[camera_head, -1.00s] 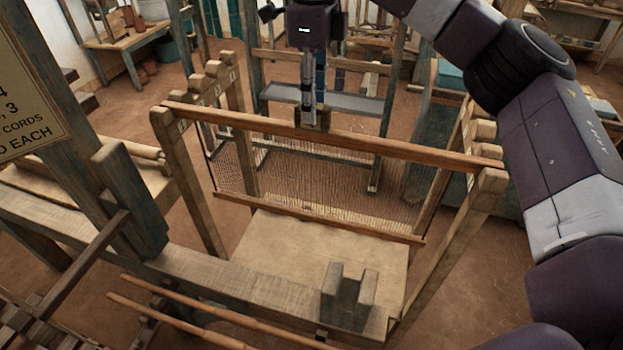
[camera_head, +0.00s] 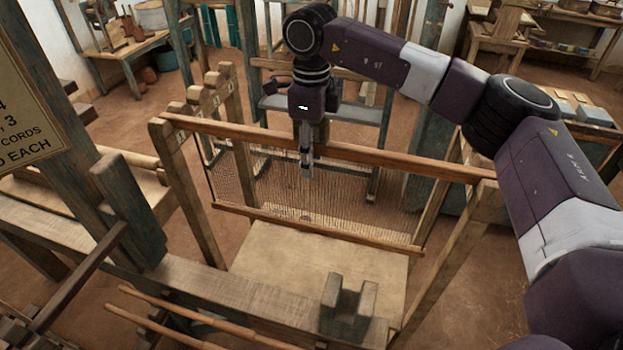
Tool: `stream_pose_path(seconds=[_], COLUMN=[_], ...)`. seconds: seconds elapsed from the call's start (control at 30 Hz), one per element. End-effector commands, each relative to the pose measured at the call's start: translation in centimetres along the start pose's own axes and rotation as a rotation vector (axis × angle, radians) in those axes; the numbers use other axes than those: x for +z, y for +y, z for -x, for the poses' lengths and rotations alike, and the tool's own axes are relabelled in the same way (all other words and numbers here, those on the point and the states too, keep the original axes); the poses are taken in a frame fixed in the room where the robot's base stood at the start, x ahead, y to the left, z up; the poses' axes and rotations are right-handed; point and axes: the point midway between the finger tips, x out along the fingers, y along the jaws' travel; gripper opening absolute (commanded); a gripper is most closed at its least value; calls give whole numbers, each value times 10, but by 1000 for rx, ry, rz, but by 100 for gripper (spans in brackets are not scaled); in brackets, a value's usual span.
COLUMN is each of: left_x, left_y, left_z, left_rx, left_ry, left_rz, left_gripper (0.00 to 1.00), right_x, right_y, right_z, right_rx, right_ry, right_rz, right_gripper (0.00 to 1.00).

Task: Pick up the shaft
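The shaft hangs in the wooden frame as a long upper bar (camera_head: 400,161), a mesh of fine cords (camera_head: 280,185) and a thinner lower bar (camera_head: 350,237). The upper bar spans from the notched left posts to the right post. My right gripper (camera_head: 307,165) points down at the middle of the upper bar. Its grey finger crosses in front of the bar and reaches below it; the other finger is hidden. I cannot tell whether it is closed on the bar. My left gripper is out of view.
Notched posts (camera_head: 178,170) stand at the left end and a post (camera_head: 455,255) at the right. A notched block (camera_head: 346,310) sits on the front beam. A sign (camera_head: 25,100) is at far left. Below the shaft lies a pale bare board (camera_head: 290,255).

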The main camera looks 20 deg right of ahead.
Motion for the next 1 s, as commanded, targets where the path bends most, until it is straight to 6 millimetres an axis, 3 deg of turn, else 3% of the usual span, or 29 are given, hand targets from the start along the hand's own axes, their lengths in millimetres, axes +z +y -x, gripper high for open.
stream_pose_path(seconds=[0.23, 0.57, 1.0], left_x=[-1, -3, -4], left_y=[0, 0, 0], left_z=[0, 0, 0], left_rx=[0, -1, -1], left_ry=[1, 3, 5], left_rz=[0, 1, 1], left_gripper=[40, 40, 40], right_x=[0, 0, 0], right_y=[0, 0, 0], right_z=[-2, -2, -1], right_rx=[-1, -1, -1], right_ry=[-1, -1, -2], right_rz=[-1, 0, 0], right_gripper=[35, 0, 0])
